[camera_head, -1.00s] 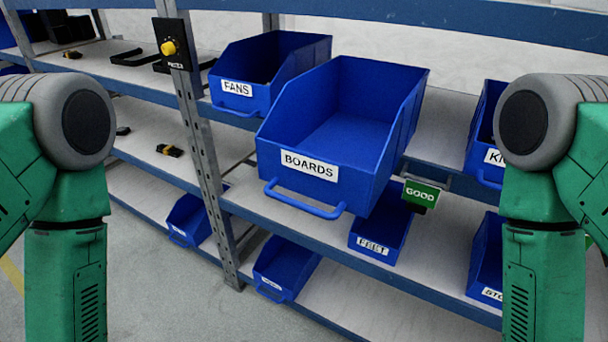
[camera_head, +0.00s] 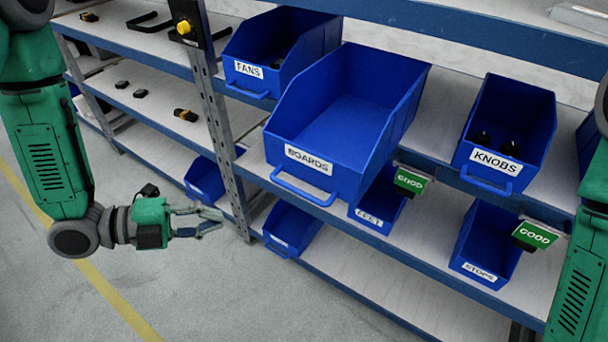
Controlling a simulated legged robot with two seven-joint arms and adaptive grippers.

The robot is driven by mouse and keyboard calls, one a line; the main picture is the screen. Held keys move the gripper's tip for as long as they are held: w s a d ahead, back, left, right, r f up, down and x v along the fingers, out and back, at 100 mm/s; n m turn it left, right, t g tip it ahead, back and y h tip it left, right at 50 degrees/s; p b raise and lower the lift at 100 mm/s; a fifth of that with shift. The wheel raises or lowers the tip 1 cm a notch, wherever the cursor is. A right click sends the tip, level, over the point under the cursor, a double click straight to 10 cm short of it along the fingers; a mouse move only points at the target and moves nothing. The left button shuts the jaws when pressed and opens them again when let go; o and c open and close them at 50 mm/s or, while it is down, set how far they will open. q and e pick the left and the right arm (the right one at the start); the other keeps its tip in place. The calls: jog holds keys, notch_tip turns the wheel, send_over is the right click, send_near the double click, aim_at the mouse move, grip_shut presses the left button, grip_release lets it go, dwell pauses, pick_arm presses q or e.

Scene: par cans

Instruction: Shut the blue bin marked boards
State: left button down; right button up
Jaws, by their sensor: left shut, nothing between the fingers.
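The blue bin marked BOARDS (camera_head: 352,111) is pulled well out from the shelf, past the front faces of the bins beside it. Its open top faces me and it looks empty. A blue loop handle (camera_head: 303,191) runs along the bottom of its front. My left gripper (camera_head: 216,222) is shut and empty, to the left of the BOARDS bin and lower in the picture, apart from it. My right arm (camera_head: 580,270) shows at the right edge; its gripper is out of view.
The FANS bin (camera_head: 252,69) stands to the left and the KNOBS bin (camera_head: 509,122) to the right. Lower bins include FEET (camera_head: 364,218) and STOPS (camera_head: 478,274). The floor in front is clear.

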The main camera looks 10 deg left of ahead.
aim_at(337, 141)
pick_arm(q)
jog(key=w+d+r+m+h+p, duration=0.1)
jog(key=w+d+m+p, duration=0.1)
jog(key=w+d, duration=0.5)
jog(key=d+p, duration=0.1)
jog(key=d, duration=0.2)
jog(key=shift+d+m+g+h, duration=0.3)
jog(key=shift+d+m+h, duration=0.1)
jog(key=shift+w, duration=0.1)
jog(key=w+d+b, duration=0.2)
jog(key=w+b, duration=0.1)
jog(key=w, duration=0.3)
jog(key=w+d+b, duration=0.3)
jog(key=w, duration=0.3)
jog(key=w+d+b, duration=0.2)
jog(key=w+b, duration=0.2)
jog(key=w, duration=0.3)
jog(key=shift+w+d+f, duration=0.1)
jog(key=shift+d, duration=0.1)
jog(key=shift+w+d, duration=0.15)
jog(key=shift+w, duration=0.3)
jog(key=shift+r, duration=0.3)
jog(key=shift+w, duration=0.1)
